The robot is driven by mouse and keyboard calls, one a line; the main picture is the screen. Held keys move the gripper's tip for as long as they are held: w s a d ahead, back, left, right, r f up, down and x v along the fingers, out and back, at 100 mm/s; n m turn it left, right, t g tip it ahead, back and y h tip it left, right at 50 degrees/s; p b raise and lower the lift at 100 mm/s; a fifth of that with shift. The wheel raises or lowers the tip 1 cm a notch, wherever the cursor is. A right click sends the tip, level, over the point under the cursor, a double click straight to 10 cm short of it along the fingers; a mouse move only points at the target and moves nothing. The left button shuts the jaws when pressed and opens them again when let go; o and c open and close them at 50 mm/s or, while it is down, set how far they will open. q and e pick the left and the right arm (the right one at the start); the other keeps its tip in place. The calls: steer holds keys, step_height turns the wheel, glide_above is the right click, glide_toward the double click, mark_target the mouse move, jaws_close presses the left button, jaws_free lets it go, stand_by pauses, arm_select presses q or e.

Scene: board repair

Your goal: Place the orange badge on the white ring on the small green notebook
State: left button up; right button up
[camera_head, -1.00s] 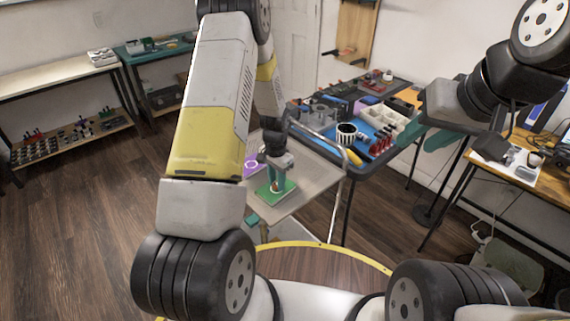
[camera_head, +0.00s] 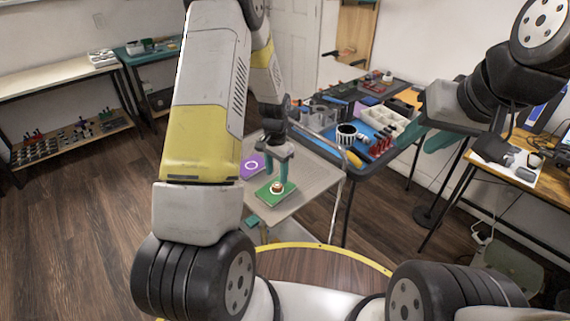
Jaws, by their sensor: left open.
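The small green notebook (camera_head: 284,197) lies on the grey cart top. The small orange badge (camera_head: 277,187) rests on the notebook, with a pale rim showing around it where the white ring is. The badge looks flat, but exact centring is too small to tell. My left gripper (camera_head: 276,178) points down just above the badge, its teal fingers apart and nothing between them. My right gripper (camera_head: 426,142) hangs at the right beside the dark table, its teal fingers apart and empty.
A purple notebook (camera_head: 252,165) with a white ring lies on the cart behind the green one. The dark table (camera_head: 352,172) behind carries a white-and-black striped cup (camera_head: 346,135), red items and a pale divided tray (camera_head: 384,120). The cart's front right is clear.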

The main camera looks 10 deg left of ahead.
arm_select(q)
step_height(320, 180, up, 7)
step_height(320, 180, up, 17)
steer(key=n+t+h, duration=0.1)
steer(key=n+t, duration=0.2)
glide_above(277, 185)
steer(key=s, duration=0.8)
steer(key=s+d+r+n+t, duration=0.1)
steer(key=s+r, duration=0.3)
steer(key=s, duration=0.4)
steer(key=s+d+r+n+t+h, duration=0.1)
steer(key=s+r+t, duration=0.1)
steer(key=s+r, duration=0.3)
steer(key=s, duration=0.3)
steer(key=shift+s+r+n, duration=0.2)
steer(key=shift+n, duration=0.2)
steer(key=shift+d, duration=0.1)
